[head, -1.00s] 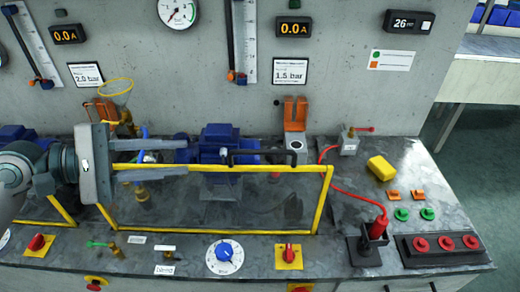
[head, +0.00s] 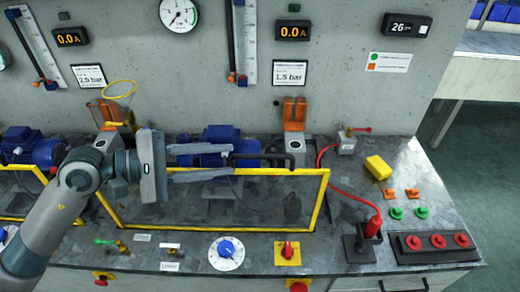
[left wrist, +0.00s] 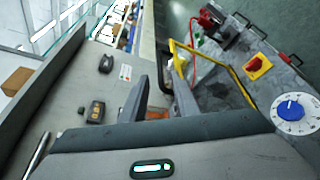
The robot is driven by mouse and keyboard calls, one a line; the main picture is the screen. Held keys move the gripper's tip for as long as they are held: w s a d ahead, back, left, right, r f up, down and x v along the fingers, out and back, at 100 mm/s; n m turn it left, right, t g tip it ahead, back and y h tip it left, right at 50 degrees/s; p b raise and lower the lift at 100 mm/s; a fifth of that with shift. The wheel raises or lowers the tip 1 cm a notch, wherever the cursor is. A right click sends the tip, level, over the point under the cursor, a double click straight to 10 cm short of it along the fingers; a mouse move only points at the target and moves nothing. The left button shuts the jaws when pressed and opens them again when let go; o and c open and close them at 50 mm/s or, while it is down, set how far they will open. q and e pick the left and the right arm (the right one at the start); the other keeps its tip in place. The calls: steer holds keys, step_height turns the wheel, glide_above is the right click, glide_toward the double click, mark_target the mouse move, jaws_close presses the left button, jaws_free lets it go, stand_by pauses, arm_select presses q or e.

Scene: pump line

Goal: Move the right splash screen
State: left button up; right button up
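The right splash screen is a clear panel in a yellow frame (head: 322,205), upright at the bench front before a blue pump motor. A black handle (head: 290,158) sits on its top edge. The yellow frame (left wrist: 214,59) also shows in the left wrist view. My left gripper (head: 232,160) is open and points right along the top edge, its fingertips close to the handle's left end. I cannot tell whether the handle lies between the fingers. In the left wrist view the fingers (left wrist: 160,88) are apart. My right gripper is not in view.
Along the front lie a blue dial (head: 226,248) and a red knob (head: 287,251). To the right are a red plug (head: 374,224) with a red cable, a yellow block (head: 378,167) and red buttons (head: 437,241). Another blue motor (head: 30,148) stands left behind another yellow frame.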

mark_target(255, 156)
arm_select(q)
steer(key=p+x, duration=0.3)
steer(key=x, duration=0.5)
steer(key=shift+r, duration=0.1)
steer(key=shift+w+d+f+p, duration=0.25)
steer(key=shift+d+p, duration=0.1)
steer(key=shift+d, duration=0.25)
jaws_close()
